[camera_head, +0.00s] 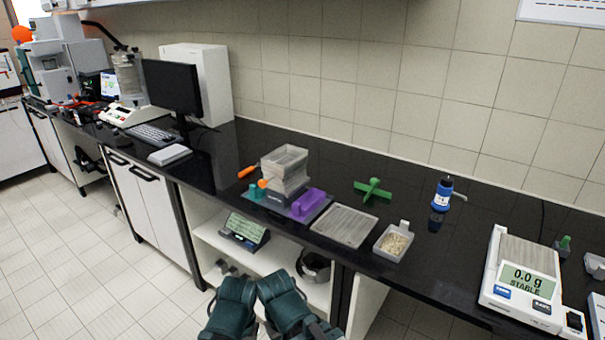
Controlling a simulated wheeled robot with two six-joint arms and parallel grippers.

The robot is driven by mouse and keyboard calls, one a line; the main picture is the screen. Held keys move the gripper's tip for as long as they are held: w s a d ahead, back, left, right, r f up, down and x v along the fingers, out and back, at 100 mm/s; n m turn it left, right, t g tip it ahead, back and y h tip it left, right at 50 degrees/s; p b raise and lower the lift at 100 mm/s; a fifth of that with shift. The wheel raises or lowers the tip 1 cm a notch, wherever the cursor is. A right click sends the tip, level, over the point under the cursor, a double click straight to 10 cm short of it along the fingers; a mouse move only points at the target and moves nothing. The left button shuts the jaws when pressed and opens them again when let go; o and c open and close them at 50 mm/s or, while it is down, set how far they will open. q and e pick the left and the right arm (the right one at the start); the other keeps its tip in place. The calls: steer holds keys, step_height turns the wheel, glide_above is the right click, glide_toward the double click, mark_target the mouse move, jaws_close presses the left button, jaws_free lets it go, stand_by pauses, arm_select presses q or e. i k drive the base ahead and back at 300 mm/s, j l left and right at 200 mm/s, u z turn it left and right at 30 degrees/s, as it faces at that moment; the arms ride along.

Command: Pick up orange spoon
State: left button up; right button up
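An orange item with an elongated shape (248,171), which looks like the orange spoon, lies on the black counter just left of the clear sieve stack. Its far end is thin and dark, and hard to make out. A smaller orange part (262,184) shows at the lower left of the stack, beside a teal piece (255,191). My two dark teal arms show at the bottom centre, below and apart from the counter. Neither gripper's fingers can be seen.
The sieve stack (284,170) stands behind a purple block (309,204). A flat grey tray (344,225), a container of grains (394,242), a green cross-shaped piece (372,190), a blue-capped bottle (442,193) and a scale (524,283) stand to the right. Counter left of the spoon is clear.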

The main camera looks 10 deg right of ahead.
mark_target(248, 170)
steer(key=i+j+z, duration=0.1)
steer(key=z, duration=0.3)
steer(key=j+z, duration=0.1)
steer(key=z, duration=0.3)
steer(key=i+j+z, duration=0.1)
steer(key=z, duration=0.25)
steer(key=i+j+z, duration=0.1)
steer(key=j+z, duration=0.3)
steer(key=j, duration=0.65)
steer(key=k+j+z, duration=0.1)
steer(key=j+z, duration=0.3)
steer(key=j, duration=0.6)
